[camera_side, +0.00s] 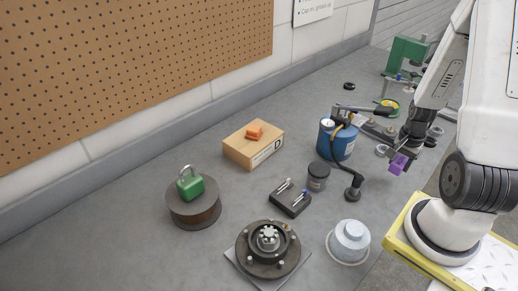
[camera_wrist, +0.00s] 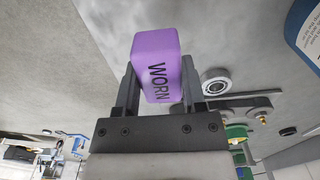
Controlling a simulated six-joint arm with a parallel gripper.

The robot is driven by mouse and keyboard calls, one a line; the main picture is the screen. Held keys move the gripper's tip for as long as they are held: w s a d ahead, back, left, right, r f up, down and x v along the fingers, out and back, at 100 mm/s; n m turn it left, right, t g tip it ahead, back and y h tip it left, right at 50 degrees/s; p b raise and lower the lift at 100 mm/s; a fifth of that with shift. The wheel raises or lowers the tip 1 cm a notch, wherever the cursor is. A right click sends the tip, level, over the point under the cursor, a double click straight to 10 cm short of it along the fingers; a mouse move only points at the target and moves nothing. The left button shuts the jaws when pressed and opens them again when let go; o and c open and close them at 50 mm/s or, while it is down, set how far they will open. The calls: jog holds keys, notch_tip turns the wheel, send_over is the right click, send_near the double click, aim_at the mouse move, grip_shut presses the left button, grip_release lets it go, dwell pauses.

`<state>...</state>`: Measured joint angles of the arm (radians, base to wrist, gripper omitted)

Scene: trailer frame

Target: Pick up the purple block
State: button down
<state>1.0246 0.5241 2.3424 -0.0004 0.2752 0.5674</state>
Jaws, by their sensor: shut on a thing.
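The purple block (camera_wrist: 154,45) is held between the two fingers of my gripper (camera_wrist: 158,90) in the wrist view. Dark letters reading "WORN" show on its face. In the side view the purple block (camera_side: 398,163) hangs at the end of my gripper (camera_side: 403,153), at the right of the scene. The gripper is shut on it. The block looks raised above the bench, though the exact height is hard to tell.
A blue canister (camera_side: 338,141) stands left of my gripper, with a black bent-arm tool (camera_side: 352,182) in front. Bare bench lies at lower left.

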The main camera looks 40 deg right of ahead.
aim_at(401, 161)
jog(key=shift+r, duration=2.5)
jog(key=shift+r, duration=0.15)
